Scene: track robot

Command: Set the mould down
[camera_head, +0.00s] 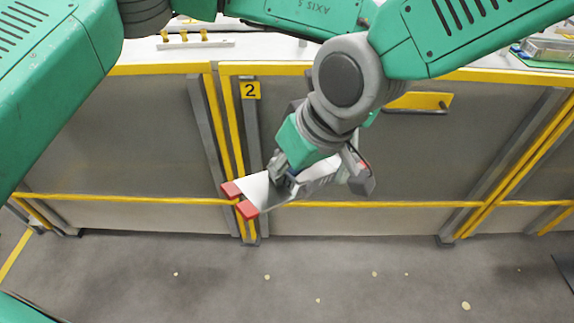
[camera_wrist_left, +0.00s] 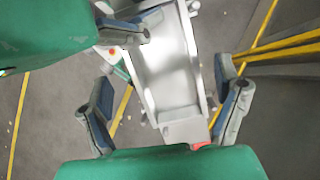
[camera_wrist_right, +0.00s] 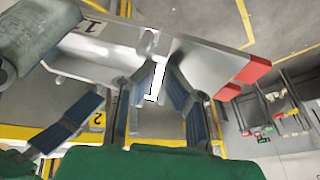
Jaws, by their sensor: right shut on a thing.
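The mould is a silver metal piece with red ends (camera_head: 262,191), held in the air, tilted, in front of the cabinet fronts. My right gripper (camera_head: 284,170) is shut on it, and its fingers hide part of the metal. The right wrist view shows the pale metal mould (camera_wrist_right: 205,58) with the blue-padded fingers (camera_wrist_right: 168,88) against it. In the left wrist view the silver mould (camera_wrist_left: 165,75) shows between the widely parted fingers of my left gripper (camera_wrist_left: 165,105); I cannot tell how far off it is.
A white worktop (camera_head: 265,48) with a yellow edge runs along the back above grey cabinet fronts (camera_head: 340,170). A plate with yellow pegs (camera_head: 190,40) lies on the worktop. Metal parts on a green base (camera_head: 550,52) stand at the far right. Grey floor (camera_head: 330,275) in front is clear.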

